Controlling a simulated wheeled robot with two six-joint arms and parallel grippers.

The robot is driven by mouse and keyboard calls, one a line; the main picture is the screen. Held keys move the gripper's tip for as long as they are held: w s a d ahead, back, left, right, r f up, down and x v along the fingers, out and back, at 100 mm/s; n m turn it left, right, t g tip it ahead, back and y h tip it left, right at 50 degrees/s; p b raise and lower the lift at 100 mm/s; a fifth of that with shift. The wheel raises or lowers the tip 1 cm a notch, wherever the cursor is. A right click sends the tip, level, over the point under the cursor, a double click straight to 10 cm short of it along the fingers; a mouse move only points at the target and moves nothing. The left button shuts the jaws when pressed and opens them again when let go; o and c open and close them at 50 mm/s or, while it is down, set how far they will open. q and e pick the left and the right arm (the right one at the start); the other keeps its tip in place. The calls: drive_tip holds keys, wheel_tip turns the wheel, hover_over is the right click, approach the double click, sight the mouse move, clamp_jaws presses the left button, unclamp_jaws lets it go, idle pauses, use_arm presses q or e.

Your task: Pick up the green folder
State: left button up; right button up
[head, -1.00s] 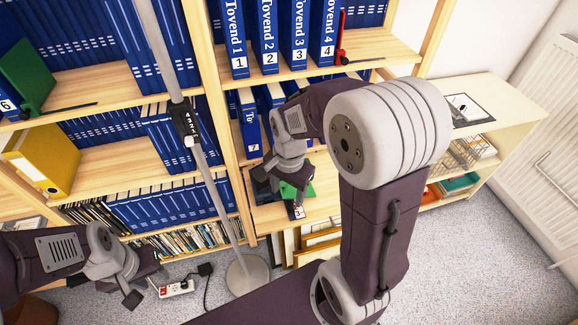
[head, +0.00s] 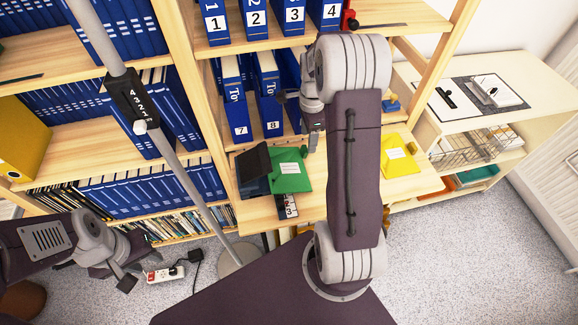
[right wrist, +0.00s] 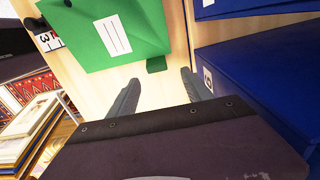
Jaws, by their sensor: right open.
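The green folder (head: 290,173) with a white label lies on the wooden shelf board in the head view, left of my right arm. In the right wrist view the green folder (right wrist: 120,35) is at the upper left, ahead of the fingers. My right gripper (right wrist: 160,90) is open and empty, its two grey fingers apart from the folder over bare wood. My left gripper (head: 132,268) hangs low at the left, open and empty, far from the folder.
Blue binders (head: 269,95) stand behind the green folder. A yellow folder (head: 400,155) lies to the right on the board. A grey pole (head: 185,170) stands in front of the shelves at left. A white low cabinet (head: 530,95) is at right. Framed prints (right wrist: 30,125) lean below the board.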

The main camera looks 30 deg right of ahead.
drive_tip(key=f, duration=0.2)
drive_tip(key=f+b, duration=0.1)
drive_tip(key=f, duration=0.2)
drive_tip(key=shift+s+a, duration=0.1)
drive_tip(key=shift+a, duration=0.1)
drive_tip(key=shift+c, duration=0.4)
clamp_jaws()
drive_tip(key=shift+r, duration=0.2)
